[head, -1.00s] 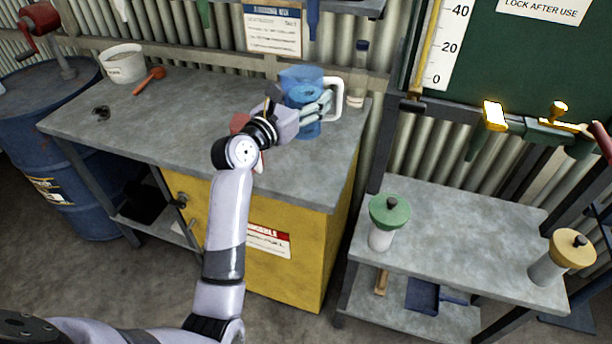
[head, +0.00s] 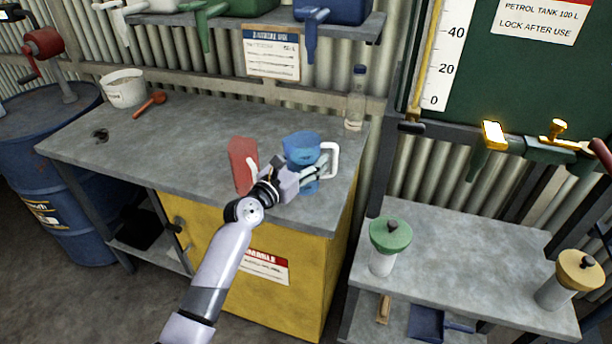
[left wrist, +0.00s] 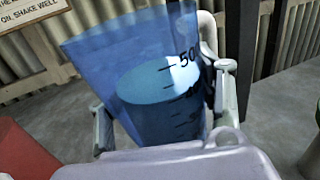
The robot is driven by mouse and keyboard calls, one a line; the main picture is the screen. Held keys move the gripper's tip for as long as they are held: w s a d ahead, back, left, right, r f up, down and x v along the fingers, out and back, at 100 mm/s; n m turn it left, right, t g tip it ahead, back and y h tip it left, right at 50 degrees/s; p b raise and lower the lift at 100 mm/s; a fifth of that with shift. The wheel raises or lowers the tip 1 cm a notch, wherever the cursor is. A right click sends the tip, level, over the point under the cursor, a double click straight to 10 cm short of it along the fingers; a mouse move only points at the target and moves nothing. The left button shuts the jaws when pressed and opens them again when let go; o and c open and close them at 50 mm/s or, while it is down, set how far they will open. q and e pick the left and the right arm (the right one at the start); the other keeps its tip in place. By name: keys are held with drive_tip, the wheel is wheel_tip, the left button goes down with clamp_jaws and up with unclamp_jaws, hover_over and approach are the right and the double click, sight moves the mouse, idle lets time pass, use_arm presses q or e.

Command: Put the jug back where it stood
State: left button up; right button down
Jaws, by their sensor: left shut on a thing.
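The blue see-through jug (head: 300,146) with a white handle (head: 334,160) is over the right part of the grey workbench. My left gripper (head: 312,170) is shut around the jug's body. In the left wrist view, the jug (left wrist: 90,65) sits between the two fingers, with blue liquid inside and dark scale marks on its wall. It looks slightly tilted there. I cannot tell whether its base touches the bench, as the gripper covers its lower part. My right gripper is not in view.
A red object (head: 241,160) stands on the workbench (head: 200,130) just left of the jug. A clear bottle (head: 355,100) is at the back right. A lower right table (head: 460,240) holds green-lidded and yellow-lidded containers.

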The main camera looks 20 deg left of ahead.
use_arm(q)
wheel_tip(320, 180, down, 3)
drive_tip(key=shift+f+b, duration=0.2)
drive_tip(key=shift+b, duration=0.55)
drive_tip(key=shift+f, duration=0.45)
drive_tip(key=o, duration=1.2)
drive_tip(key=shift+f, duration=0.2)
drive_tip(key=o, duration=0.5)
drive_tip(key=shift+c, duration=0.2)
drive_tip(key=shift+s+r, duration=0.1)
drive_tip(key=shift+r, duration=0.1)
drive_tip(key=v, duration=1.2)
